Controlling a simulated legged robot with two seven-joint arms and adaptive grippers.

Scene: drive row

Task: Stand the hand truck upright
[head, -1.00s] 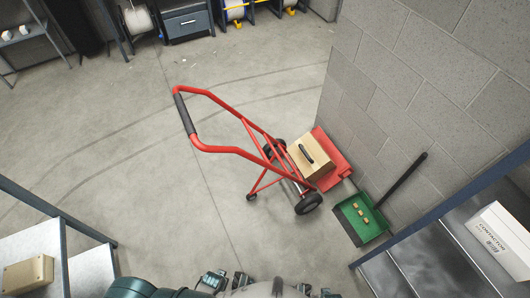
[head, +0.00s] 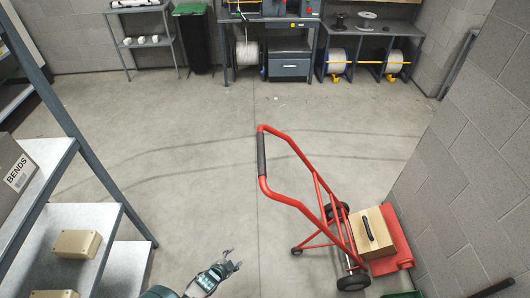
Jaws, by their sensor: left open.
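The red hand truck (head: 318,201) leans far back on the concrete floor, its looped handle with a black grip (head: 261,155) towards the upper left. Its black wheels (head: 354,281) and a small rear caster touch the floor, and its red toe plate (head: 396,236) is at the right by the block wall. A tan box with a black handle (head: 369,233) rests on the truck against the plate. My left gripper (head: 232,267) is open and empty at the bottom, left of the truck and apart from it. My right gripper is out of view.
A grey shelf rack (head: 100,222) with tan boxes stands at the left. The block wall (head: 470,180) closes the right side. The floor between is clear. A green edge shows at bottom right.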

